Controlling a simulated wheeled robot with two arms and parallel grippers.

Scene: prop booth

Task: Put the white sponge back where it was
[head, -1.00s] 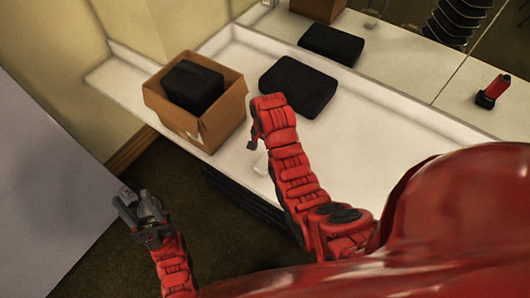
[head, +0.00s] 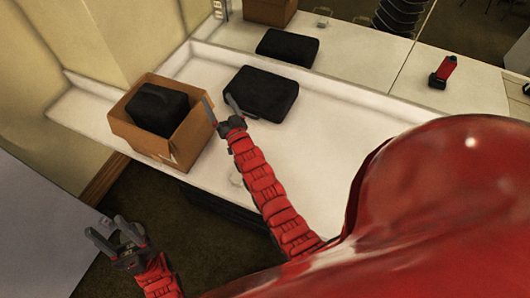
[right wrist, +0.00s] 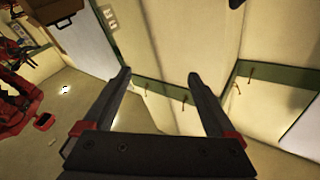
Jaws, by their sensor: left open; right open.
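I cannot make out the white sponge for certain in either view. A small pale, glassy-looking thing (head: 236,180) sits near the front edge of the white counter (head: 320,150), too small to identify. My right gripper (head: 221,102) is open and empty above the counter, between the cardboard box and the black case. Its spread fingers (right wrist: 160,85) also show in the right wrist view with nothing between them. My left gripper (head: 104,224) is open, low at the left, apart from the counter. A small pale patch shows between its fingers; I cannot tell what it is.
An open cardboard box (head: 186,133) holding a black item (head: 158,108) stands at the counter's left end. A black case (head: 262,95) lies right of it. Behind is a mirror-like panel with similar shapes. A red-and-black object (head: 443,72) appears farther right. The counter's middle is clear.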

